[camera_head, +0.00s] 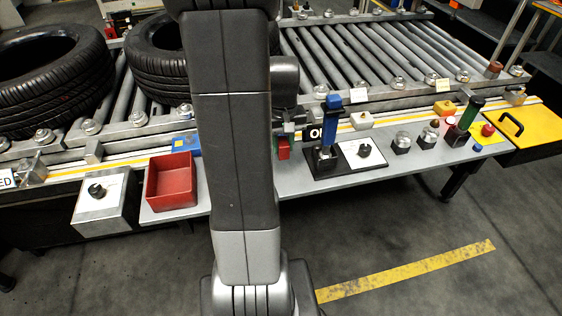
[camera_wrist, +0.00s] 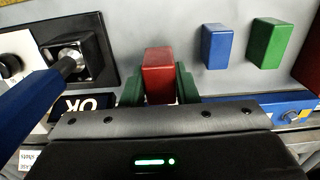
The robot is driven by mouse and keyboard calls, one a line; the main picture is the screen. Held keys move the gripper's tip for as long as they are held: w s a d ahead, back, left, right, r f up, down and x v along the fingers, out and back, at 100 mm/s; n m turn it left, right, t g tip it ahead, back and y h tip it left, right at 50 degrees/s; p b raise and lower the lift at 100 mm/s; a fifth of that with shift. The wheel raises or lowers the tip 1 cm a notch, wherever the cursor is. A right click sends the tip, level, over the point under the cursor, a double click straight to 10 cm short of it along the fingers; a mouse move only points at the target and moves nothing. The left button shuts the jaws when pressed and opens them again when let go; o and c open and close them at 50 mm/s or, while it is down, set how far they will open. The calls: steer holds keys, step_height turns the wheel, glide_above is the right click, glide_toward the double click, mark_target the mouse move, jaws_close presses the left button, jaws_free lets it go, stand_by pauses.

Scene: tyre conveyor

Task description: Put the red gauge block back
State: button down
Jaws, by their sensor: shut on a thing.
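The red gauge block (camera_wrist: 158,72) is between the two greenish fingers of my gripper (camera_wrist: 159,82), which is shut on it. In the head view the red block (camera_head: 283,149) shows just right of my arm, above or at the grey bench. I cannot tell whether it touches the bench. In the wrist view a blue block (camera_wrist: 217,46) and a green block (camera_wrist: 266,43) sit side by side on the grey surface, to the right of the red block. My arm hides these two in the head view.
A red open bin (camera_head: 172,184) stands on the bench left of my arm. A blue-handled lever (camera_head: 331,105) with an OK label stands close right of the gripper. Further right are a dial plate (camera_head: 364,150) and several buttons. Tyres (camera_head: 55,75) lie on the roller conveyor behind.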

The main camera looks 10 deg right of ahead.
mark_target(283, 142)
steer(key=shift+f, duration=3.45)
steer(key=shift+f, duration=0.2)
steer(key=c, duration=1.1)
jaws_free()
steer(key=shift+r, duration=0.1)
step_height(283, 142, up, 12)
steer(key=shift+r, duration=0.15)
